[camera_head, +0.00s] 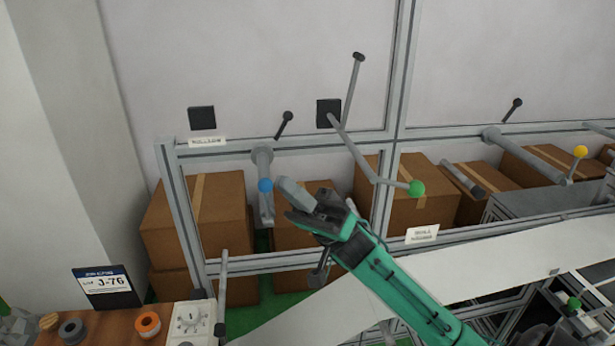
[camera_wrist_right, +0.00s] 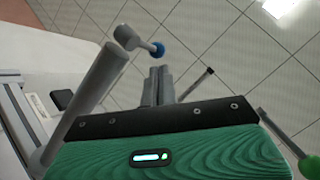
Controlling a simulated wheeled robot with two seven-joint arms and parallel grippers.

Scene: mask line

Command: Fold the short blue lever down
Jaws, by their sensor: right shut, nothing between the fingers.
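The short blue lever is a thin rod with a blue ball knob (camera_head: 265,185) at the end of a grey cylinder (camera_head: 262,158) on the left part of the metal frame. In the head view the knob sits above the cylinder's near end. In the right wrist view the knob (camera_wrist_right: 157,50) stands out to the right of the cylinder's end, beyond my fingers. My right gripper (camera_head: 284,184) is shut and empty, its tips just right of the knob. The head view does not settle whether they touch; the wrist view (camera_wrist_right: 160,72) shows a gap. My left gripper is out of view.
A long lever with a green knob (camera_head: 416,188) stands to the right, and one with a yellow knob (camera_head: 580,152) is farther right. Cardboard boxes (camera_head: 195,225) stand behind the frame (camera_head: 185,225). A wooden bench (camera_head: 110,328) with a dial box (camera_head: 190,320) is at lower left.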

